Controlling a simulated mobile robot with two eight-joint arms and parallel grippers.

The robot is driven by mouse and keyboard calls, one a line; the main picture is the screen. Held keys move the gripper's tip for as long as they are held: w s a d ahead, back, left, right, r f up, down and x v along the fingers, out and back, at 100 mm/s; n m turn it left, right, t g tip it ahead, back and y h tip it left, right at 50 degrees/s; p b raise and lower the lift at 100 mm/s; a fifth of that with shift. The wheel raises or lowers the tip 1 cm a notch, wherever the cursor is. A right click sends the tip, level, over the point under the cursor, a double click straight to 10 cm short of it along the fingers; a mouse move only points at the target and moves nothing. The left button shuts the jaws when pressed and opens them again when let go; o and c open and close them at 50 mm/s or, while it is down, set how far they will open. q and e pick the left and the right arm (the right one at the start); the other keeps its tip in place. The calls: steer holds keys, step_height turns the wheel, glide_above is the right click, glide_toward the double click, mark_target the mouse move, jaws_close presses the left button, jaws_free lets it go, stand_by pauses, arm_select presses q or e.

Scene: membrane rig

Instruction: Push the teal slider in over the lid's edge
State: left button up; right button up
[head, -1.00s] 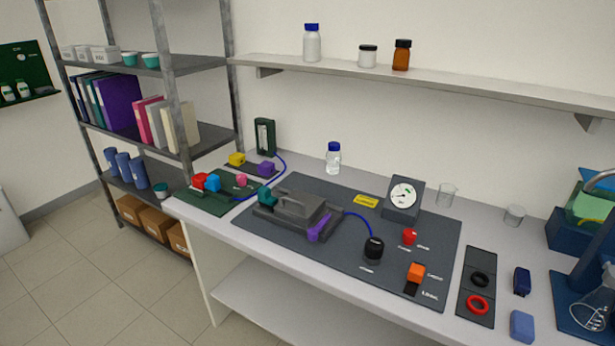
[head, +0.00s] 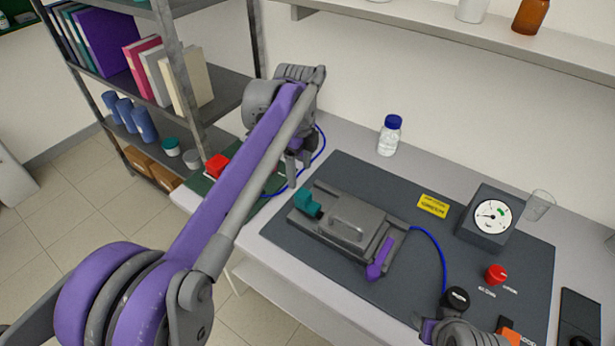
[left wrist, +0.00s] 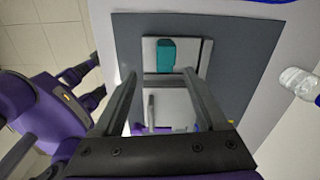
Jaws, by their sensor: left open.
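The teal slider (head: 307,203) sits at the left end of the grey rig (head: 350,228), beside the lid (head: 347,226) with its raised handle. It also shows in the left wrist view (left wrist: 166,55), just beyond my fingertips. My left gripper (head: 297,167) points down to the left of and behind the slider in the head view, apart from it. Its two fingers are spread and empty in the left wrist view (left wrist: 160,76). A purple lever (head: 379,260) is at the rig's right end. Part of my right arm shows at the bottom right; its fingers are not clear.
A blue tube runs from the rig to a black knob (head: 456,299). The gauge (head: 490,214), red knob (head: 496,274) and yellow label (head: 433,205) are on the dark mat (head: 400,318). A blue-capped bottle (head: 389,137) stands behind. My left arm hides much of the green mat.

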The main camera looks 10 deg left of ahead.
mark_target(304, 193)
arm_select(q)
steer(key=shift+w+d+m, duration=0.2)
steer(key=shift+w+m, duration=0.4)
steer(key=shift+w, duration=0.35)
steer(key=f, duration=1)
steer(key=shift+s+f, duration=0.1)
steer(key=shift+s, duration=0.25)
jaws_close()
